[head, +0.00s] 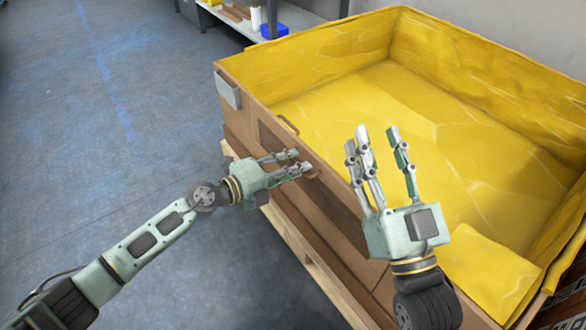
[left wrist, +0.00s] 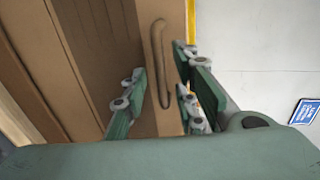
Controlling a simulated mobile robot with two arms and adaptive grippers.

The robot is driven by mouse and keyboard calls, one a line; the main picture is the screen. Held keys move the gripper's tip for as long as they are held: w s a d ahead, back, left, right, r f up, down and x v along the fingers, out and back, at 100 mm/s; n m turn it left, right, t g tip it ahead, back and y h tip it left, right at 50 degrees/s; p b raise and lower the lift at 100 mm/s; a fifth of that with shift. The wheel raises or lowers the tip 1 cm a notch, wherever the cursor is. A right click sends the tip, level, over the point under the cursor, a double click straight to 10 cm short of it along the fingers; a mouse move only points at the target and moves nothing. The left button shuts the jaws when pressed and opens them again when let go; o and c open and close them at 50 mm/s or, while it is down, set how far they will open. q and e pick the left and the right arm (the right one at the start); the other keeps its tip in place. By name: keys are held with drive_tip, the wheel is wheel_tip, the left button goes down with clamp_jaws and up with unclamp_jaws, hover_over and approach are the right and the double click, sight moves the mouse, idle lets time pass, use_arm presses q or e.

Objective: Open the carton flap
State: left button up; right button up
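The large brown carton (head: 233,108) has a crumpled yellow lining and stands open at the top. Its side wall facing my left arm has a darker panel (head: 272,146). The carton's cardboard strip with a long rounded handle-like outline (left wrist: 158,62) shows in the left wrist view. My left gripper (head: 298,161) is at this wall, close to its upper edge. In the left wrist view its fingers (left wrist: 163,95) are spread, one on each side of the strip's end. Contact cannot be told. My right gripper (head: 374,140) is open and empty above the carton's near part.
The carton stands on a wooden pallet (head: 307,262). A grey plate (head: 227,90) is on the carton's far left corner. A shelf (head: 290,14) with a blue bin (head: 274,30) is behind. The floor (head: 120,110) at left is clear.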

use_arm(q)
drive_tip(key=shift+w+d, duration=0.1)
drive_tip(key=shift+c, duration=0.4)
clamp_jaws()
drive_tip(key=shift+f, duration=0.1)
